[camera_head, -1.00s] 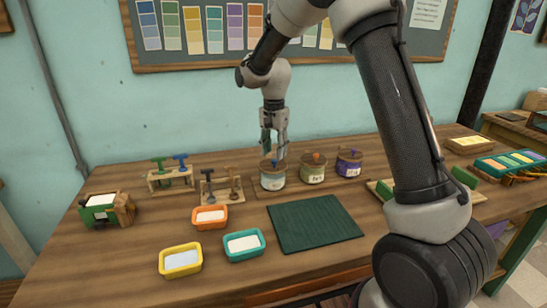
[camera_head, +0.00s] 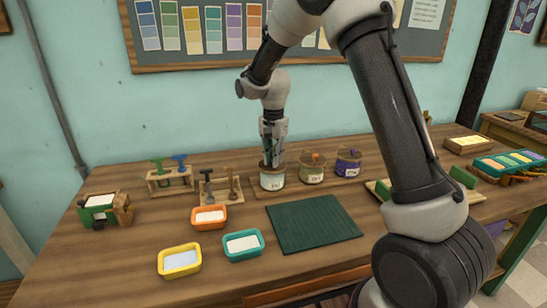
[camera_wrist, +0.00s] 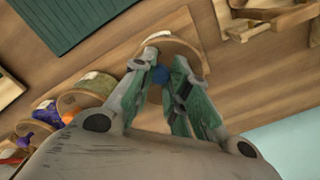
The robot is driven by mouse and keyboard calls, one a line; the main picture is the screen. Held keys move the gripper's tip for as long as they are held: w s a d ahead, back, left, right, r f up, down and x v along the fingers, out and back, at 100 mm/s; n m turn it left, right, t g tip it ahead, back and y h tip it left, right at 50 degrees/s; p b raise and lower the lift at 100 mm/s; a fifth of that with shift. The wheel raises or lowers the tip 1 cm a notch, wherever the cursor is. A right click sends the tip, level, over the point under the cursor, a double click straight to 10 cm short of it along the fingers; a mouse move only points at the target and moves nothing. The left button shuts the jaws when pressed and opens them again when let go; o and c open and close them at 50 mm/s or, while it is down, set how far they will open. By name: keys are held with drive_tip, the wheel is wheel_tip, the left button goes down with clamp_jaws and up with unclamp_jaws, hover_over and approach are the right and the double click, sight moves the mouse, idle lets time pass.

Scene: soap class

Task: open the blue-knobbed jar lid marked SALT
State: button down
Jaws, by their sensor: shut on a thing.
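The leftmost jar (camera_head: 271,181) has a pale body with a label too small to read and a brown lid. It stands upright on a wooden board. My gripper (camera_head: 272,160) points straight down onto this lid. In the wrist view, my gripper (camera_wrist: 170,75) has its green-padded fingers closed on the blue knob (camera_wrist: 161,75) in the middle of the round brown lid (camera_wrist: 190,52). The lid sits on the jar. The fingers hide part of the knob and lid.
A jar with an orange knob (camera_head: 312,170) and a purple jar (camera_head: 347,163) stand close by on the right. A stand with dark stamps (camera_head: 215,190) is just left. A dark green mat (camera_head: 313,224) and orange (camera_head: 209,217), teal (camera_head: 243,245) and yellow (camera_head: 179,261) trays lie in front.

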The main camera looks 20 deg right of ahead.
sight(283, 164)
drive_tip(key=shift+d, duration=0.1)
drive_tip(key=d+n, duration=0.1)
drive_tip(key=n, duration=0.1)
drive_tip(key=shift+w+d+n, duration=0.1)
drive_tip(key=shift+d+n, duration=0.2)
drive_tip(key=shift+d, duration=0.05)
drive_tip(key=d+n, duration=0.1)
drive_tip(key=n, duration=0.1)
drive_tip(key=shift+w+d+n, duration=0.4)
drive_tip(key=w+d+n, duration=0.3)
drive_tip(key=w+n, duration=0.6)
drive_tip(key=n, duration=0.7)
drive_tip(key=shift+w+d+n, duration=0.3)
drive_tip(key=shift+w+d, duration=0.1)
drive_tip(key=c, duration=1.3)
unclamp_jaws()
drive_tip(key=shift+c, duration=0.2)
